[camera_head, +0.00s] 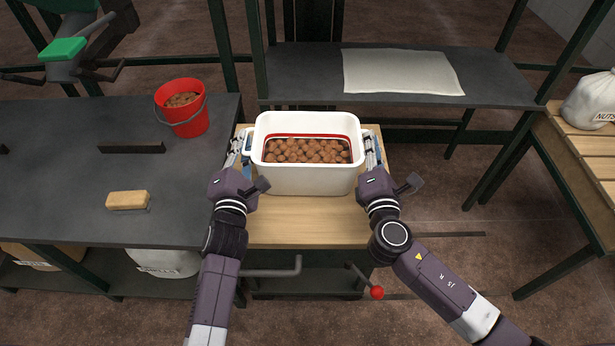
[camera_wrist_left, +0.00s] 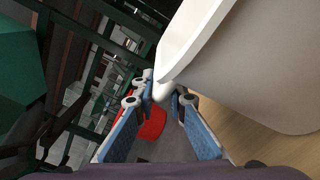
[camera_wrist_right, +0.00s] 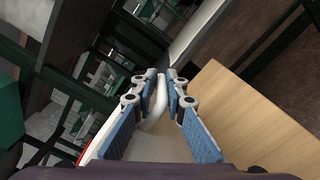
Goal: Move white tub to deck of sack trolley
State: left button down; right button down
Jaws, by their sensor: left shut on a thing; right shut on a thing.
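The white tub (camera_head: 310,180), filled with brown nuts, is in the middle of the head view, over a wooden-topped surface (camera_head: 290,228). I cannot tell whether it touches that surface. My left gripper (camera_head: 246,142) is shut on the tub's left handle, which shows between the fingertips in the left wrist view (camera_wrist_left: 162,90). My right gripper (camera_head: 366,142) is shut on the tub's right handle, seen in the right wrist view (camera_wrist_right: 160,95). The wooden top has a crank handle and a red knob (camera_head: 377,292) below its front edge. I cannot make out a sack trolley for certain.
A dark bench (camera_head: 60,185) at the left holds a red bucket (camera_head: 184,112) of nuts, a tan block (camera_head: 127,200) and a dark bar (camera_head: 132,147). A dark shelf (camera_head: 500,80) with a pale sheet (camera_head: 400,72) stands behind. A white sack (camera_head: 592,102) sits on slats at the right.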

pick_arm(q)
jog(key=c, duration=2.4)
grip_release()
jog(key=shift+d+f, duration=0.25)
pick_arm(e)
jog(key=c, duration=2.4)
grip_release()
jog(key=shift+a+f, duration=0.2)
jog(key=shift+a, duration=0.1)
pick_arm(q)
jog(key=o, duration=0.4)
jog(key=shift+a+r, duration=0.1)
jog(key=shift+r, duration=0.05)
pick_arm(e)
jog(key=o, duration=0.5)
jog(key=shift+s+d+r, duration=0.1)
jog(key=shift+r, duration=0.05)
jog(key=shift+c, duration=0.2)
pick_arm(q)
jog(key=shift+o, duration=0.2)
pick_arm(e)
jog(key=shift+d, duration=0.1)
pick_arm(q)
jog(key=shift+a, duration=0.1)
pick_arm(e)
jog(key=shift+d, duration=0.1)
pick_arm(q)
jog(key=s, duration=1.2)
pick_arm(e)
jog(key=s, duration=1.2)
